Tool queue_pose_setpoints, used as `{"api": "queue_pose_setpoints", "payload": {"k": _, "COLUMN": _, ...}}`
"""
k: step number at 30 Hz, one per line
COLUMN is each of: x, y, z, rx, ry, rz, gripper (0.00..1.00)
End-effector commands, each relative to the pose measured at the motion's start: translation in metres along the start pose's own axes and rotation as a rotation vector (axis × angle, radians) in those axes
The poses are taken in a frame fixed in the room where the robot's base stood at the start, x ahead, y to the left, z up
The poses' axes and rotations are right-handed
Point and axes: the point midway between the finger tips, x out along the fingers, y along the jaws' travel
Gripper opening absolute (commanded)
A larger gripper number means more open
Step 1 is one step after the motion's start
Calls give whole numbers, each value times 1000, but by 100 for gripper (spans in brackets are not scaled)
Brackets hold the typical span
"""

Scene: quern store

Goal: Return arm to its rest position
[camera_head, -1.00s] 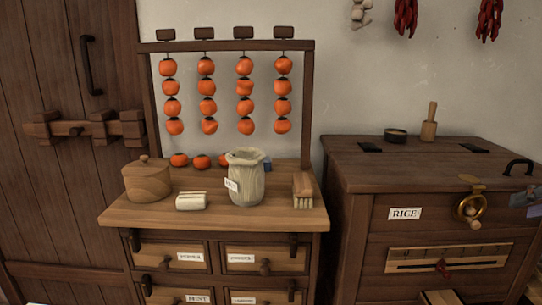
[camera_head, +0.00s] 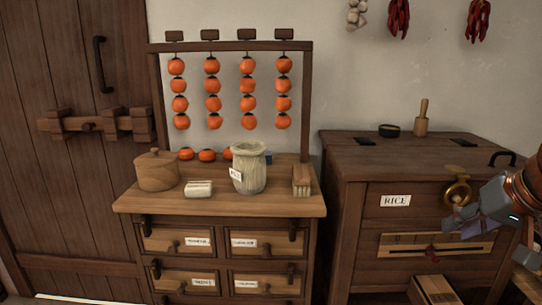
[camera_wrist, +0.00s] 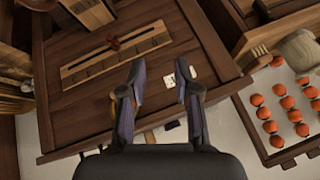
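My gripper (camera_head: 468,226) is at the right of the head view, in front of the rice chest. In the wrist view its two fingers (camera_wrist: 158,84) are spread apart with nothing between them. The dark wooden rice chest (camera_head: 345,240), with its white RICE label (camera_head: 395,200), stands behind the gripper. The gripper overlaps part of the chest's front near the brass wheel (camera_head: 458,192) and the pale slotted plate (camera_head: 410,243). I cannot tell the exact gap to the chest. The same plate shows in the wrist view (camera_wrist: 90,66).
A drawer cabinet (camera_head: 130,204) at centre bears a lidded wooden pot (camera_head: 157,172), a pale jar (camera_head: 249,172) and a brush (camera_head: 301,180). A rack (camera_head: 154,95) of hanging orange fruit stands on it.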

Motion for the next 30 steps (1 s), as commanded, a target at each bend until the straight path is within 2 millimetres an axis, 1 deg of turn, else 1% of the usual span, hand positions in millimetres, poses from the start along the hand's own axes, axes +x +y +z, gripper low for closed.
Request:
{"api": "queue_pose_setpoints", "payload": {"k": 1, "x": 10, "y": -11, "z": 11, "rx": -26, "ry": -37, "rz": 5, "gripper": 32}}
{"api": "queue_pose_setpoints", "payload": {"k": 2, "x": 17, "y": -18, "z": 20, "rx": -43, "ry": -62, "rz": 10, "gripper": 32}}
{"api": "queue_pose_setpoints", "payload": {"k": 5, "x": 40, "y": -42, "z": 53, "rx": -100, "ry": -158, "rz": 29, "gripper": 32}}
{"api": "queue_pose_setpoints", "payload": {"k": 6, "x": 50, "y": -51, "z": 71, "rx": -124, "ry": -205, "rz": 38, "gripper": 32}}
{"api": "queue_pose_setpoints", "payload": {"k": 8, "x": 64, "y": -61, "z": 98, "rx": -158, "ry": -272, "rz": 57, "gripper": 32}}
{"api": "queue_pose_setpoints", "payload": {"k": 9, "x": 72, "y": -67, "z": 117, "rx": -176, "ry": -318, "rz": 70, "gripper": 32}}
{"api": "queue_pose_setpoints", "payload": {"k": 11, "x": 82, "y": -72, "z": 145, "rx": -201, "ry": -383, "rz": 92, "gripper": 32}}
{"api": "queue_pose_setpoints", "payload": {"k": 12, "x": 89, "y": -73, "z": 165, "rx": -215, "ry": -429, "rz": 109, "gripper": 32}}
{"api": "queue_pose_setpoints", "payload": {"k": 14, "x": 96, "y": -73, "z": 193, "rx": -231, "ry": -490, "rz": 135, "gripper": 32}}
{"api": "queue_pose_setpoints", "payload": {"k": 15, "x": 99, "y": -72, "z": 211, "rx": -238, "ry": -530, "rz": 151, "gripper": 32}}
{"api": "queue_pose_setpoints", "payload": {"k": 17, "x": 103, "y": -69, "z": 233, "rx": -245, "ry": -577, "rz": 175, "gripper": 32}}
{"api": "queue_pose_setpoints", "payload": {"k": 18, "x": 104, "y": -67, "z": 247, "rx": -247, "ry": -608, "rz": 188, "gripper": 32}}
{"api": "queue_pose_setpoints", "payload": {"k": 24, "x": 106, "y": -53, "z": 297, "rx": -247, "ry": -717, "rz": 249, "gripper": 32}}
{"api": "queue_pose_setpoints", "payload": {"k": 30, "x": 103, "y": -39, "z": 336, "rx": -235, "ry": -799, "rz": 301, "gripper": 32}}
